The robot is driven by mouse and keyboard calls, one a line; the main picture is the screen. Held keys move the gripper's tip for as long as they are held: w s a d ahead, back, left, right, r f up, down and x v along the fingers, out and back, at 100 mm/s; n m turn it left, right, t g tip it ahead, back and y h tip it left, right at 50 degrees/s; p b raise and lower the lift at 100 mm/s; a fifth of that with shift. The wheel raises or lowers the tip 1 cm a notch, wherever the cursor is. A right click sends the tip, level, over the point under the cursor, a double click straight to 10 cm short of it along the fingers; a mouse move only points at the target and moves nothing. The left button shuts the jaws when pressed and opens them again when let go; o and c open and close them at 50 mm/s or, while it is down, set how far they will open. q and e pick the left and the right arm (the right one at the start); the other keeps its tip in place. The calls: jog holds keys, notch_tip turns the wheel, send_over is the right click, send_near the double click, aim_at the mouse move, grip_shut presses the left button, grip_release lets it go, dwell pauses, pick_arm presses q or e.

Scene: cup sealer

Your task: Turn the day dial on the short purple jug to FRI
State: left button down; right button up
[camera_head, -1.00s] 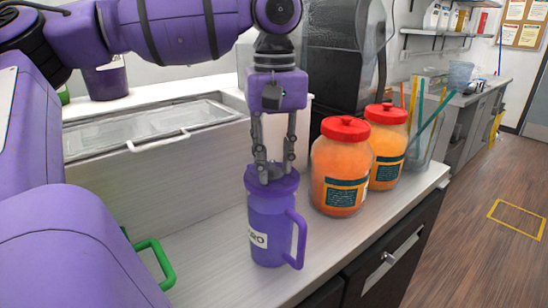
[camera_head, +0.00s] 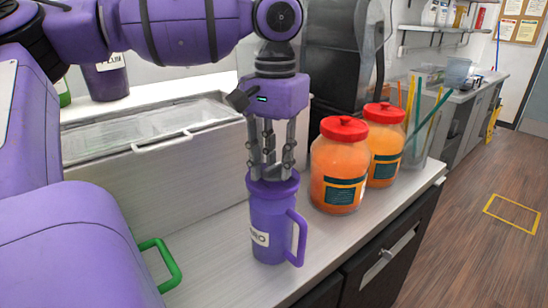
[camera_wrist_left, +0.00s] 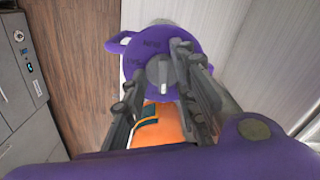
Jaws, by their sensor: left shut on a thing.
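The short purple jug (camera_head: 272,225) stands upright on the counter in the head view, its handle at the right and a partly turned white label at the left. My left gripper (camera_head: 271,174) points straight down over its purple lid and is shut on the day dial. In the left wrist view the grey dial knob (camera_wrist_left: 159,74) sits between the fingers of my left gripper (camera_wrist_left: 160,88), at the middle of the lid (camera_wrist_left: 146,50). Dark day letters show faintly on the lid, but I cannot read the setting surely. My right gripper is not in view.
Two orange jars with red lids (camera_head: 339,165) (camera_head: 384,145) stand close to the right of the jug. A lidded steel bin (camera_head: 165,165) is behind at the left. A green handle (camera_head: 160,265) shows at the front left. The counter in front of the jug is clear.

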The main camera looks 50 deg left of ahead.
aim_at(272, 169)
pick_arm(q)
jog(key=m, duration=0.6)
jog(key=shift+s+p, duration=0.25)
jog(key=shift+p, duration=0.05)
jog(key=m, duration=0.5)
jog(key=shift+s, duration=0.15)
jog(key=shift+m, duration=0.4)
jog(key=c, duration=1.5)
grip_release()
jog(key=shift+c, duration=0.2)
notch_tip(272, 169, up, 12)
jog(key=shift+f, duration=0.1)
